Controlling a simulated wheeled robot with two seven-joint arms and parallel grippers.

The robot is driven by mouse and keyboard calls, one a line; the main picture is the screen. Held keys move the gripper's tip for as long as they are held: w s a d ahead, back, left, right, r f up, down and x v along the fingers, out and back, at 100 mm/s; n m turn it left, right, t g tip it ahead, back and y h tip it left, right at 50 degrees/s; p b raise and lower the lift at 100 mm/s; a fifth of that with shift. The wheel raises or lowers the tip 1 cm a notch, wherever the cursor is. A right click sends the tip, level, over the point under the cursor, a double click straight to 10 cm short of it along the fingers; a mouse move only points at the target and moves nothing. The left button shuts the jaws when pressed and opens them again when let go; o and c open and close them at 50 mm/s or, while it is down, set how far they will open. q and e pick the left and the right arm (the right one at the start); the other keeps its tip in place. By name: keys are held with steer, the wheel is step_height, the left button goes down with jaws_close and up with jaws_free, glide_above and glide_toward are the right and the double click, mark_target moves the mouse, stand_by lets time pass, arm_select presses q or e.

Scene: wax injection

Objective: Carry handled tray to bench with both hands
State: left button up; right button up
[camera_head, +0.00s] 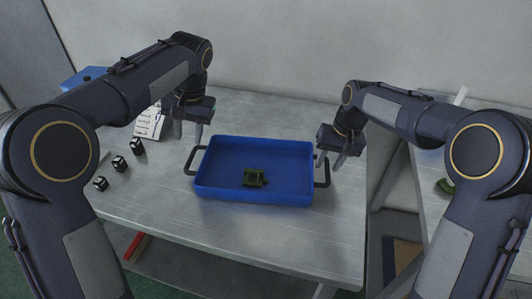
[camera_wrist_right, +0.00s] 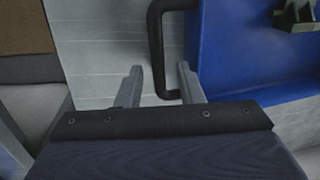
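The blue tray (camera_head: 255,193) with a black handle at each end sits on the metal bench. My left gripper (camera_head: 188,140) is open and empty above and behind the left handle (camera_head: 191,160). My right gripper (camera_head: 330,162) is near the right handle (camera_head: 323,172). In the right wrist view its fingers (camera_wrist_right: 160,85) are spread, with the black handle (camera_wrist_right: 156,45) lying between and ahead of them. I cannot tell whether they touch it.
Several small black cubes (camera_head: 118,162) lie on the bench (camera_head: 250,240) at left, near a white printed sheet (camera_head: 149,123). A blue object (camera_head: 82,77) is at the back left. Another surface with a green part (camera_head: 444,187) stands at right, across a gap. The bench front is clear.

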step_height(320, 180, up, 10)
steer(key=d, duration=0.1)
steer(key=shift+d+f, duration=0.15)
steer(key=shift+d, duration=0.25)
steer(key=shift+s, duration=0.1)
